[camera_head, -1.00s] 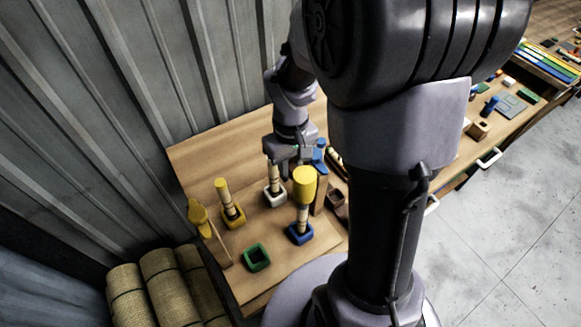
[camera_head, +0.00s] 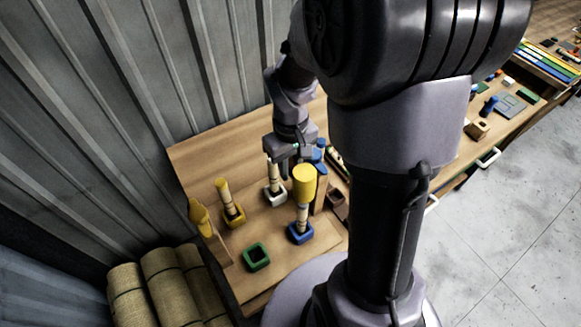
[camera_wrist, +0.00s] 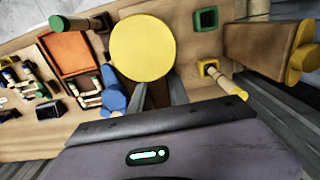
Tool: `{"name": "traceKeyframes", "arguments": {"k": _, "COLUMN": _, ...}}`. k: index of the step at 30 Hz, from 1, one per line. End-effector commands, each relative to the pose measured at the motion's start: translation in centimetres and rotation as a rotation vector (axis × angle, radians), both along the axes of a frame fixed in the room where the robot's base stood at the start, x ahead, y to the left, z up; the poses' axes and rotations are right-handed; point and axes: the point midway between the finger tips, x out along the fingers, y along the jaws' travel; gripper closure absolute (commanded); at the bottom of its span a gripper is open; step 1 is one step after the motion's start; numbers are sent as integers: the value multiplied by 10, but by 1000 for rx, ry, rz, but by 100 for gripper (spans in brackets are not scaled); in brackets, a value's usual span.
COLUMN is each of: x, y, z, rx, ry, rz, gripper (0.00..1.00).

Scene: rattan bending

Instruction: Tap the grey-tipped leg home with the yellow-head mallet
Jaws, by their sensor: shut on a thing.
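My gripper (camera_head: 293,155) is shut on the yellow-head mallet. The mallet's round yellow head (camera_head: 304,176) hangs just in front of the fingers, and its face fills the middle of the wrist view (camera_wrist: 143,50). In the head view the head lines up over a pale banded leg (camera_head: 302,214) standing in a blue socket (camera_head: 300,235). Whether they touch I cannot tell. Another leg (camera_head: 275,173) stands in a white socket (camera_head: 274,195), its top hidden behind my gripper. No grey tip can be made out; the top of the blue-socket leg is hidden.
A yellow-topped leg (camera_head: 225,193) stands in a yellow socket (camera_head: 234,217). A green socket (camera_head: 256,257) is empty. A wooden stand with a yellow part (camera_head: 199,216) is at the left edge. A blue-topped item (camera_head: 320,150) and a brown box (camera_head: 336,200) stand close right.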

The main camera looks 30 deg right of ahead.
Motion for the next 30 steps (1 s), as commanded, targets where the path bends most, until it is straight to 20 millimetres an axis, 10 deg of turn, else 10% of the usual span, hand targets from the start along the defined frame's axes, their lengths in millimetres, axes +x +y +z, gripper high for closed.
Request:
{"name": "traceKeyframes", "arguments": {"k": 17, "x": 0, "y": 0, "z": 51, "rx": -1, "ry": -1, "rz": 1, "gripper": 100}}
{"name": "traceKeyframes", "arguments": {"k": 30, "x": 0, "y": 0, "z": 48, "rx": 0, "ry": 0, "rz": 1, "gripper": 100}}
